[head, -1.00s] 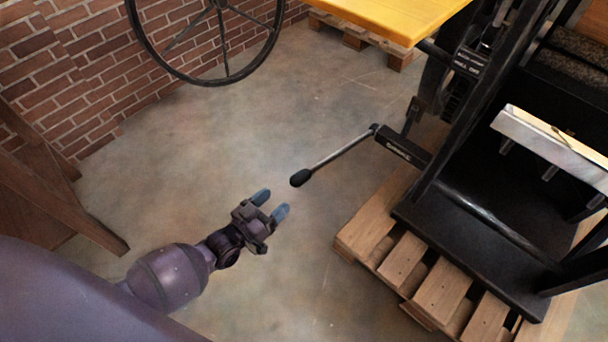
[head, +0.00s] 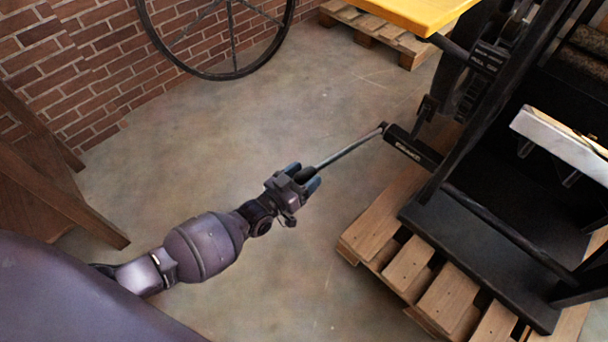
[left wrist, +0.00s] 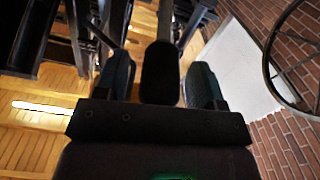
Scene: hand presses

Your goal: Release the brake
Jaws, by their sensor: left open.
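The brake lever (head: 350,150) is a thin metal rod with a black knob at its free end. It reaches out to the left from a black mount (head: 411,147) on the press. My left gripper (head: 307,178) is open, with its two blue-grey fingers on either side of the knob. In the left wrist view the black knob (left wrist: 160,73) stands between the open fingers (left wrist: 160,85), with a gap seen on both sides. The knob is mostly hidden by the gripper in the head view. My right gripper is not in view.
The black press frame (head: 480,230) stands on a wooden pallet (head: 445,300) at the right. A yellow board (head: 425,12) juts out above. A brick wall (head: 90,60), a spoked wheel (head: 232,74) and a wooden stand (head: 60,190) are at the left. The floor between is clear.

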